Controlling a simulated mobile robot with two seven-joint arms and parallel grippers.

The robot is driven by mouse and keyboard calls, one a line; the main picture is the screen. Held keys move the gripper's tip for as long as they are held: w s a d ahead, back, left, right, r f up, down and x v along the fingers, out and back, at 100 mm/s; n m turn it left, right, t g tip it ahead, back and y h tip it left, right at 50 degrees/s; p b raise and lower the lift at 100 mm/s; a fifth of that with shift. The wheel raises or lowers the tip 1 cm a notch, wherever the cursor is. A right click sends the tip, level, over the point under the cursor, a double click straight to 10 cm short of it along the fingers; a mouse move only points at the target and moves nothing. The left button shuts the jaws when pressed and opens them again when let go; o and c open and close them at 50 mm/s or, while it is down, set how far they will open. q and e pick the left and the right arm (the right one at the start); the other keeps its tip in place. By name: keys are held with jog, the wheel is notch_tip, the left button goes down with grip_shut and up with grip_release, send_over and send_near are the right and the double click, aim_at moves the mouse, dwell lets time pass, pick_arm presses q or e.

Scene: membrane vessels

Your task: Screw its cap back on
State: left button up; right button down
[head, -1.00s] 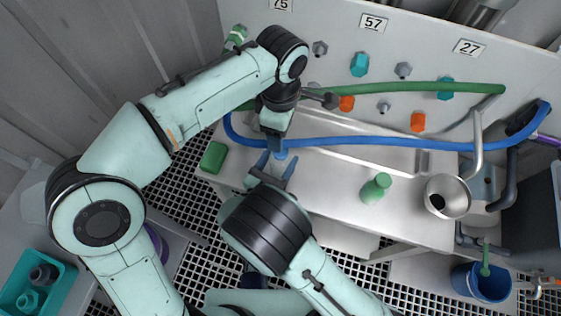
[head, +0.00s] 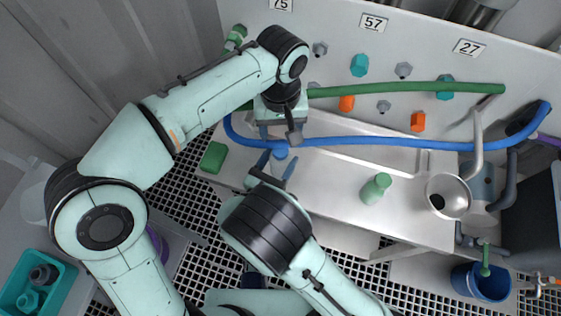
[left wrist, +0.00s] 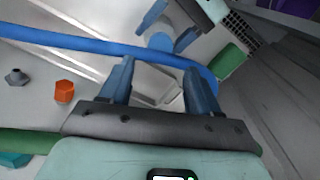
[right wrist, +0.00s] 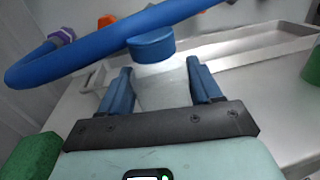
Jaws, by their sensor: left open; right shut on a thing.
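A whitish bottle (right wrist: 160,82) stands upright between the fingers of my right gripper (right wrist: 161,82), which is shut on its body. A blue cap (right wrist: 151,46) sits on the bottle's mouth; how tight it is I cannot tell. In the head view the cap (head: 281,152) shows just above my right gripper (head: 271,172). My left gripper (head: 281,132) is open, fingers pointing down, close to the cap. In the left wrist view the cap (left wrist: 160,42) lies beyond the open fingertips (left wrist: 158,66), apart from them.
A blue hose (head: 370,142) runs across the bench close to the cap, with a green hose (head: 410,87) behind. A green block (head: 213,157) lies left. A green bottle (head: 376,188) and a metal funnel (head: 447,196) are right. Orange and teal fittings line the back panel.

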aim_at(280, 150)
pick_arm(q)
jog(key=shift+f, duration=4.05)
jog(key=c, duration=1.1)
jog(key=m, duration=1.1)
jog(key=shift+m, duration=0.4)
jog(key=o, duration=1.3)
